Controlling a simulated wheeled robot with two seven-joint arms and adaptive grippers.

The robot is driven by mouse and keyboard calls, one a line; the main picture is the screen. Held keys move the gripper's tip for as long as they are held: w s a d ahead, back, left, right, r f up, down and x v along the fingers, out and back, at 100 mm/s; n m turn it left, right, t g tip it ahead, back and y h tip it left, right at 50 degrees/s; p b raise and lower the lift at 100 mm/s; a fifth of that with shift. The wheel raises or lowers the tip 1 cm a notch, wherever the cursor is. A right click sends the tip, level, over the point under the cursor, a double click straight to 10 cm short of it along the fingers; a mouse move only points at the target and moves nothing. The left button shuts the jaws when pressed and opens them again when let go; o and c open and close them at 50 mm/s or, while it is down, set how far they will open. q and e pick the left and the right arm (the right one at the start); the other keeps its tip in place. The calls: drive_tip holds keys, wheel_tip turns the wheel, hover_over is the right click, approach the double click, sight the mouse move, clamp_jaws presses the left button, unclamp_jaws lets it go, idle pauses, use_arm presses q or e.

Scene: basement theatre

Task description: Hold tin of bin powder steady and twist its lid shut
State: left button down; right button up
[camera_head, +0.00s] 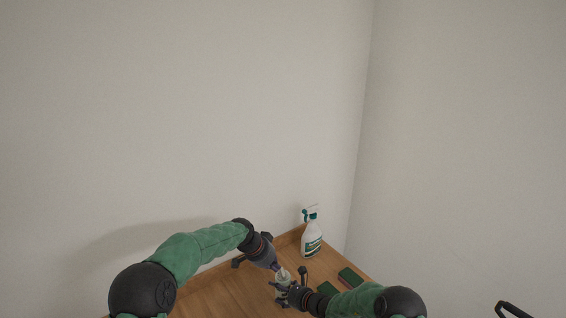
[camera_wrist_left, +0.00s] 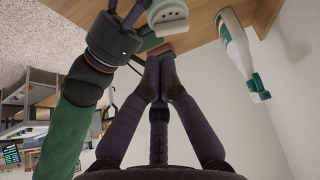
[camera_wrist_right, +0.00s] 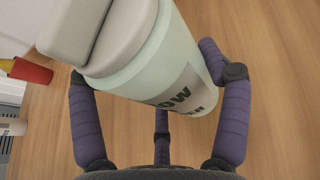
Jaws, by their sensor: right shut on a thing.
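The tin of bin powder (camera_head: 282,287) is a small pale cylinder near the wooden top's front area. In the right wrist view the tin (camera_wrist_right: 165,75) is pale green with a dark-lettered label. Its lid (camera_wrist_right: 95,35) carries a raised pale grey bar; the lid also shows in the left wrist view (camera_wrist_left: 168,16). My right gripper (camera_head: 284,293) is shut on the tin's body, one finger on each side. My left gripper (camera_head: 279,268) is just above the tin, pointing down. Its fingers (camera_wrist_left: 160,57) are closed together near the lid; contact with the lid cannot be told.
A white spray bottle (camera_head: 312,240) with a teal trigger stands behind, near the wall corner. A red and yellow object (camera_wrist_right: 30,70) shows in the right wrist view. Walls rise closely behind the wooden top (camera_head: 222,292).

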use_arm(q)
wheel_tip(320, 180, down, 6)
drive_tip(key=shift+f, duration=0.15)
idle(0.4)
drive_tip(key=shift+w+d, duration=0.3)
drive_tip(key=shift+w, duration=0.3)
idle(1.2)
drive_tip(key=shift+w+a, duration=0.35)
drive_tip(key=shift+a, duration=0.1)
drive_tip(key=shift+w+a, duration=0.25)
drive_tip(key=shift+w, duration=0.3)
idle(0.5)
drive_tip(key=shift+a, duration=0.1)
drive_tip(key=shift+s+a, duration=0.15)
drive_tip(key=shift+a, duration=0.15)
wheel_tip(320, 180, up, 6)
hover_over(276, 276)
drive_tip(key=a, duration=0.2)
drive_tip(key=shift+s, duration=0.45)
